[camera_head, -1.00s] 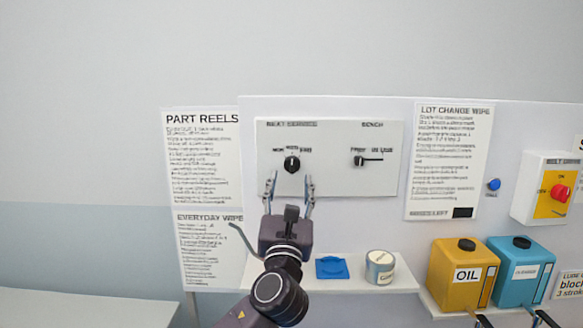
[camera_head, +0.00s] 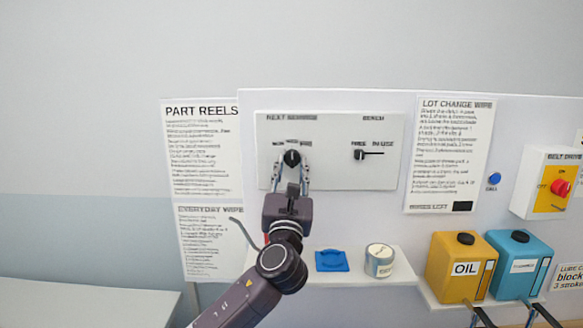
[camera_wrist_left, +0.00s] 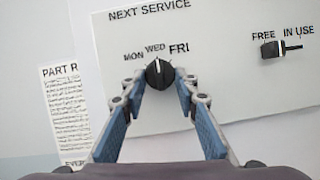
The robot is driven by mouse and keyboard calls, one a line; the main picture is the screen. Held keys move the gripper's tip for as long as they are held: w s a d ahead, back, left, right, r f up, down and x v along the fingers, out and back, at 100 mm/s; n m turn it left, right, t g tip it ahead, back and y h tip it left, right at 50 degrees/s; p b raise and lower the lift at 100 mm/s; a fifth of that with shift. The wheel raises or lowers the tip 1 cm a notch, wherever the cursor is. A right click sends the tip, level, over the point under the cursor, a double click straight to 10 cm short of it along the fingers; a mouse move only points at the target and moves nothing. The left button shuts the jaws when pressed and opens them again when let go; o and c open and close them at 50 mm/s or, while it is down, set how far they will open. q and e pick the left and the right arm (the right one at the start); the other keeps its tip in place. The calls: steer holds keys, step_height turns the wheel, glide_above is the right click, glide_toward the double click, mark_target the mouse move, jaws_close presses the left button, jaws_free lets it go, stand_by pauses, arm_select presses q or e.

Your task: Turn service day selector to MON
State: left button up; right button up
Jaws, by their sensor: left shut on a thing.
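The service day selector is a round black knob (camera_head: 291,157) on the white panel (camera_head: 340,184) under the heading NEXT SERVICE. In the left wrist view the knob (camera_wrist_left: 158,72) has MON, WED and FRI printed around its upper side. Its white pointer line points up, at about WED. My left gripper (camera_head: 291,168) reaches up to the panel, and its two fingers are shut on the knob, one on each side. The left wrist view shows the blue finger pads (camera_wrist_left: 159,82) on both sides of it. My right gripper is in neither view.
A FREE / IN USE bench switch (camera_head: 359,154) sits to the right on the same panel. Below are a shelf (camera_head: 350,281) with a blue item (camera_head: 332,261) and a round tin (camera_head: 380,261). Yellow (camera_head: 458,265) and blue (camera_head: 519,264) containers stand further right.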

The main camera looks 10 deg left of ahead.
arm_select(q)
steer(key=shift+c, duration=1.1)
steer(key=shift+f, duration=0.1)
steer(key=n+y+b, duration=0.1)
steer(key=n+b, duration=0.1)
steer(key=n, duration=0.1)
steer(key=shift+d+f+n+y+b, duration=0.1)
steer(key=shift+d+n+y+b, duration=0.1)
steer(key=shift+n+y+b, duration=0.15)
steer(key=shift+d+n+g+y+b, duration=0.1)
steer(key=shift+n+g+y+b, duration=0.45)
steer(key=shift+n, duration=0.7)
steer(key=n+y+b, duration=0.1)
steer(key=n, duration=0.2)
steer(key=shift+w+d+g+y+b, duration=0.1)
steer(key=shift+g+y+b, duration=0.2)
steer(key=shift+g+y, duration=0.1)
steer(key=shift+r+n+g+y+b, duration=0.15)
steer(key=shift+n+g+y+b, duration=0.15)
steer(key=shift+n, duration=0.6)
steer(key=shift+r+n+g+y+b, duration=0.2)
steer(key=shift+n+y, duration=0.1)
steer(key=shift+n, duration=0.6)
